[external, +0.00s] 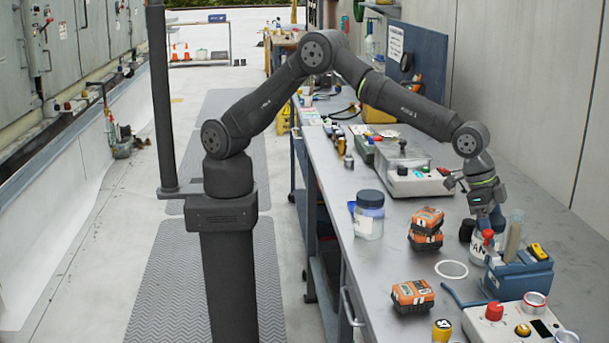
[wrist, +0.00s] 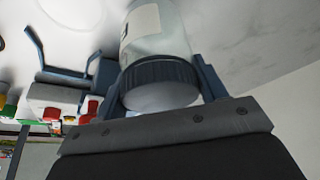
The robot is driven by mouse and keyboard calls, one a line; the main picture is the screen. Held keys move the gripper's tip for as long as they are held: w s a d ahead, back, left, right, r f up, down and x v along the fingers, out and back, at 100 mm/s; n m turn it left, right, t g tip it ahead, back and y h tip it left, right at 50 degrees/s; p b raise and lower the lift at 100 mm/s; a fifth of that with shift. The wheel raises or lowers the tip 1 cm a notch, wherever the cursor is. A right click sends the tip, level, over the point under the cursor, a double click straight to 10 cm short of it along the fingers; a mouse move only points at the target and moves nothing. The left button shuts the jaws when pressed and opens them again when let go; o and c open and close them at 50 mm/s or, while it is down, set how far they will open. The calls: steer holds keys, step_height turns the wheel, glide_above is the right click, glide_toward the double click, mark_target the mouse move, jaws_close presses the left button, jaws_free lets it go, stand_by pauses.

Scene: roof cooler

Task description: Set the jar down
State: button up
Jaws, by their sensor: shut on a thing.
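My gripper (external: 485,222) points down over the right side of the bench and is shut on a jar (external: 477,247) with a pale label and a dark lid. In the wrist view, the jar (wrist: 160,30) sits between the two fingers (wrist: 160,88), its dark ribbed lid (wrist: 158,72) toward the camera. The jar's lower part is partly hidden by the blue holder in the external view, so I cannot tell whether its base touches the bench. A white ring (external: 451,269) lies flat on the bench just left of the jar.
A blue tool holder (external: 520,275) stands close beside the jar. A control box with a red knob (external: 512,322) is in front. Orange-black battery packs (external: 412,293) and a blue-lidded jar (external: 369,215) stand to the left. Clear bench lies between the packs and the ring.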

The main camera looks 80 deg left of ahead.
steer(key=shift+f, duration=0.1)
steer(key=o, duration=1)
steer(key=shift+r, duration=0.25)
steer(key=v, duration=1.2)
steer(key=shift+f, duration=0.1)
steer(key=shift+f, duration=0.1)
